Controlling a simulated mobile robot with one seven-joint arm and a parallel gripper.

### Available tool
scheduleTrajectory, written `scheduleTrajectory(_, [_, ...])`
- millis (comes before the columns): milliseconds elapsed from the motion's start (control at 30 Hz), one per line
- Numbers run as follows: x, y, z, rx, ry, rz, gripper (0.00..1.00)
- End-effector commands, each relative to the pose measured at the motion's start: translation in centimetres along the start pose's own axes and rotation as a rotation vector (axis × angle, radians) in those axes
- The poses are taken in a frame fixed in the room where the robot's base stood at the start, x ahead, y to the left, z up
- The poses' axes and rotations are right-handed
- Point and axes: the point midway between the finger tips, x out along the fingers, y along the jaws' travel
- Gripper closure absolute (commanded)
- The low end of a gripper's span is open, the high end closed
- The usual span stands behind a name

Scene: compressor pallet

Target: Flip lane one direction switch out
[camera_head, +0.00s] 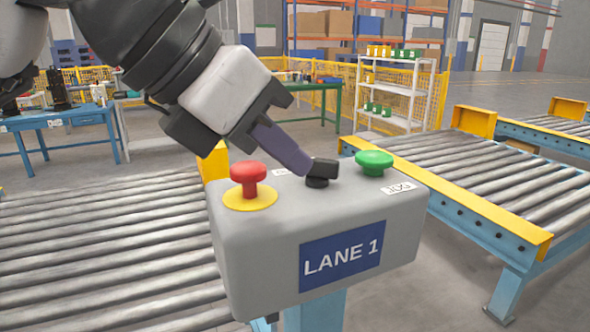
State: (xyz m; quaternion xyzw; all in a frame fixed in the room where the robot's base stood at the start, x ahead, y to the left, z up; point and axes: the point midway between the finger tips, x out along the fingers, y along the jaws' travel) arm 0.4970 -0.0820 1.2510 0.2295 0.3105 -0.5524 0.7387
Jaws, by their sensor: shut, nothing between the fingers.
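A grey control box with a blue LANE 1 label (342,256) stands in the middle of the head view. On its top, the black direction switch (321,172) sits between a red mushroom button (248,178) on a yellow ring and a green button (374,162). The switch knob points up and to the right. My gripper (305,168) comes down from the upper left, its fingers shut together and empty. The fingertips are right at the left side of the switch knob; whether they touch it I cannot tell. A small white label behind the switch is partly hidden by my fingers.
A roller conveyor (100,255) lies left of the box. Another conveyor (480,165) with blue frame and yellow edge runs to the right. A white shelf (400,90), a green table (325,88) and a blue workbench (60,120) stand farther back.

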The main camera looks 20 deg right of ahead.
Motion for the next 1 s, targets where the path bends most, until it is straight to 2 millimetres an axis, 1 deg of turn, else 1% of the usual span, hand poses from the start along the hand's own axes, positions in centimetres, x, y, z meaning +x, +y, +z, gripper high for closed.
scheduleTrajectory(33, [-0.8,-0.4,0.1,0.001,-0.002,0.003,1.0])
scheduleTrajectory(100, [-1.9,-0.9,0.2,0.001,-0.001,0.001,1.0])
scheduleTrajectory(233, [-3.1,-1.5,0.3,0.001,0.0,0.001,1.0])
scheduleTrajectory(400, [-3.5,-1.8,0.4,0.001,0.001,0.0,1.0])
scheduleTrajectory(733, [-3.6,-2.0,0.4,0.01,-0.022,-0.015,1.0])
scheduleTrajectory(767, [-3.8,-2.2,0.4,0.017,-0.042,-0.027,1.0])
scheduleTrajectory(867, [-4.6,-3.8,0.7,0.058,-0.164,-0.103,1.0])
scheduleTrajectory(967, [-6.5,-6.1,0.7,0.115,-0.363,-0.223,1.0])
scheduleTrajectory(1000, [-7.6,-7.1,0.6,0.136,-0.456,-0.277,1.0])
